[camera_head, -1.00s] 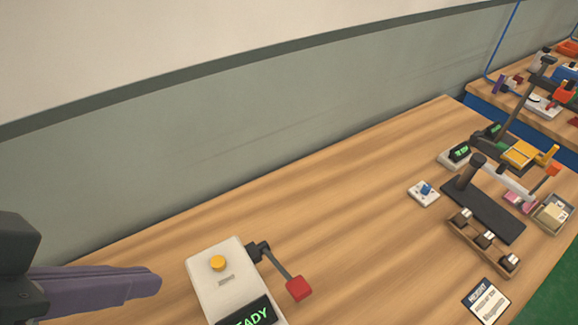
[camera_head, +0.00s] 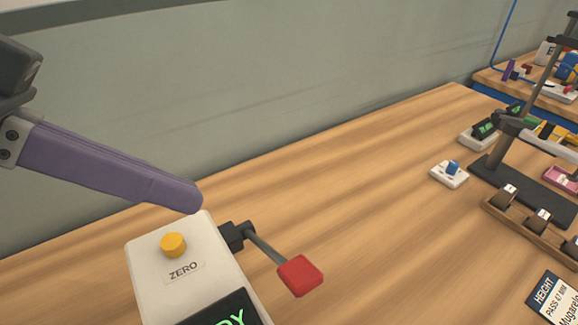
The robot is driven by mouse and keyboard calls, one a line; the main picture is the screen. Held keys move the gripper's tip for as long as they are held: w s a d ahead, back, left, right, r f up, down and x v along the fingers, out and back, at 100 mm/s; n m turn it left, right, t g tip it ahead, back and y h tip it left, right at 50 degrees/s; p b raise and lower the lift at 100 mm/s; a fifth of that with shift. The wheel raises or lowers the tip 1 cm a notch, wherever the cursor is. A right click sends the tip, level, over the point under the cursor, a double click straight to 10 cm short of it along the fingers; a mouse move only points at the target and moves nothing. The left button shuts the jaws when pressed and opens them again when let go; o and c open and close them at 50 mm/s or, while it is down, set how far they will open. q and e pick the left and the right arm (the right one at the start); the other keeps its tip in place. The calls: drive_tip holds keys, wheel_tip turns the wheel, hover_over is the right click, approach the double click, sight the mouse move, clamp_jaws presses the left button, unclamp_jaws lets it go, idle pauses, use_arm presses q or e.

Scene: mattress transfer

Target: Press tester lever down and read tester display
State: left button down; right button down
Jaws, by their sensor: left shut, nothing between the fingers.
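The tester (camera_head: 185,291) is a white box at the bottom of the view, with a yellow knob (camera_head: 173,245) above the label ZERO. Its dark display (camera_head: 228,312) shows green letters ending in "DY" and is cut off by the lower edge. The tester lever (camera_head: 262,246) sticks out from the box's right side and ends in a red block (camera_head: 300,276). My left gripper (camera_head: 190,198), with purple fingers, is shut and empty. Its tip appears just above the far edge of the tester, left of the lever. My right gripper is not in view.
A small white device with a blue knob (camera_head: 451,172) stands on the wooden table (camera_head: 350,190). A dark stand (camera_head: 530,185), a wooden rack of weights (camera_head: 530,222) and a HEIGHT card (camera_head: 556,299) are at the right. The table's middle is clear.

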use_arm(q)
hover_over(309, 264)
drive_tip(key=a, duration=0.3)
wheel_tip(309, 264, down, 7)
drive_tip(key=shift+s, duration=0.15)
drive_tip(key=shift+s+f, duration=0.25)
drive_tip(key=shift+f, duration=0.7)
drive_tip(key=shift+s+f, duration=0.2)
drive_tip(key=shift+f, duration=0.7)
drive_tip(key=s+d+f+b, duration=0.1)
drive_tip(key=s+d+f, duration=0.1)
drive_tip(key=f, duration=0.4)
drive_tip(key=shift+s+d, duration=0.15)
drive_tip(key=shift+s, duration=0.35)
idle(2.1)
